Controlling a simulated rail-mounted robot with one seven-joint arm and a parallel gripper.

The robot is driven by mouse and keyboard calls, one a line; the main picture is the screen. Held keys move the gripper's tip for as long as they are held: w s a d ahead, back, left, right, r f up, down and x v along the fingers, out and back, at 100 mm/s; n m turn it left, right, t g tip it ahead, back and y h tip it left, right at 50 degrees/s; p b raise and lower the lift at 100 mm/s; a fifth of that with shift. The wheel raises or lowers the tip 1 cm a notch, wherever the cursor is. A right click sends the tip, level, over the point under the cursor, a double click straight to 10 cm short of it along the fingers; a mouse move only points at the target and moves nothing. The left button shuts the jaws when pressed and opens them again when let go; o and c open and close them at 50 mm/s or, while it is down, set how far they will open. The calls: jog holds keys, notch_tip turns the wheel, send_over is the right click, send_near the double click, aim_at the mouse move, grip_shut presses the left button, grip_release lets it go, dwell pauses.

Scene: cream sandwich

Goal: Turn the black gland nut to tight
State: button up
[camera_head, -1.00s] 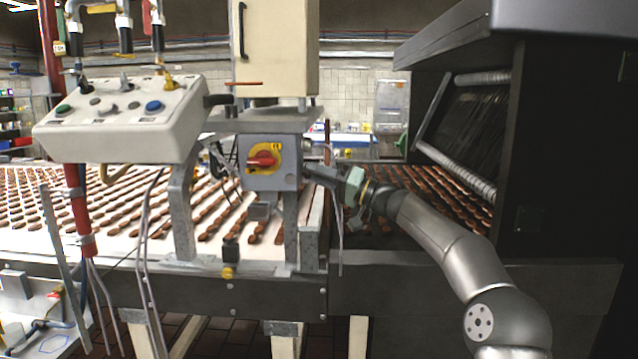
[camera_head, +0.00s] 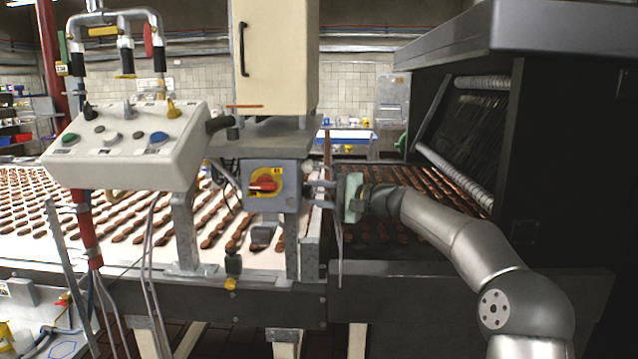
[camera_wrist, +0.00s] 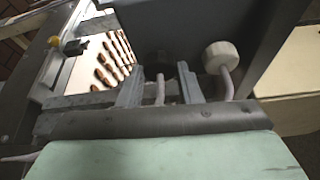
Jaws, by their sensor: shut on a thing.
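The grey switch box (camera_head: 287,172) has a red rotary switch on a yellow plate (camera_head: 266,183) on its front. My gripper (camera_head: 308,192) is at the right side of this box, reaching in from the right. In the wrist view, my gripper's two grey fingers (camera_wrist: 160,76) stand on either side of a dark, shadowed round part under the box, which appears to be the black gland nut (camera_wrist: 158,59). A pale cable (camera_wrist: 160,92) runs out from it between the fingers. The gripper is shut on the nut. Its exact turn cannot be read.
A white gland nut (camera_wrist: 221,56) with its own cable sits close beside the right finger. A control panel (camera_head: 130,145) stands to the left. A dark machine housing (camera_head: 545,150) is at the right. The conveyor (camera_head: 105,225) carries rows of brown biscuits.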

jog(key=shift+m+p, duration=0.5)
jog(key=shift+p, duration=0.1)
jog(key=shift+h, duration=0.3)
jog(key=o, duration=1)
jog(key=b+v, duration=0.4)
jog(key=v, duration=1.3)
jog(key=shift+d+b, duration=0.3)
